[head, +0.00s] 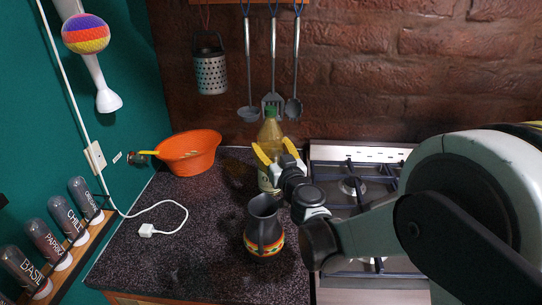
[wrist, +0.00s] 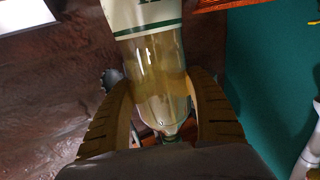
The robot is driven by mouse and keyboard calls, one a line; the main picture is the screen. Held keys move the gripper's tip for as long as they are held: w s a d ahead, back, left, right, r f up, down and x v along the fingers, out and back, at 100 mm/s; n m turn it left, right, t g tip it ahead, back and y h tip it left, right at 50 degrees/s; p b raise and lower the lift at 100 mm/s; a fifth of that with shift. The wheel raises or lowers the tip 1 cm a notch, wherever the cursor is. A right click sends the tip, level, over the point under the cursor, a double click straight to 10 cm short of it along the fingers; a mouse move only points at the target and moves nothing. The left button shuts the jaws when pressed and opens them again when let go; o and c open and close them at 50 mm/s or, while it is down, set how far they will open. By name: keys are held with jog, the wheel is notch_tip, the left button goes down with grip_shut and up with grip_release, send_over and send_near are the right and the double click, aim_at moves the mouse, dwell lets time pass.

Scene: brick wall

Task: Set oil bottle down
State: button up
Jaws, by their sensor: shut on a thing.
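The oil bottle (head: 270,134) is clear with yellowish oil, a green cap and a pale label. It stands upright at the back of the dark speckled counter (head: 190,225), left of the stove. My gripper (head: 275,153) is shut on its upper body, with yellow fingers on both sides. In the wrist view, the bottle (wrist: 160,80) sits between the two dark-ridged fingers (wrist: 155,95), its label toward the top and its neck toward the palm. My gripper hides part of the bottle's lower end in the head view, so I cannot tell whether its base touches the counter.
A dark jug with a coloured band (head: 264,240) stands in front of the bottle. An orange bowl (head: 188,152) is at the back left, and a white plug with cable (head: 146,230) lies left. The gas stove (head: 350,153) is right. Utensils (head: 273,100) hang behind.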

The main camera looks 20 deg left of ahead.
notch_tip(320, 180, down, 2)
jog(key=shift+r, duration=0.1)
jog(key=o, duration=1.4)
jog(key=shift+b, duration=0.3)
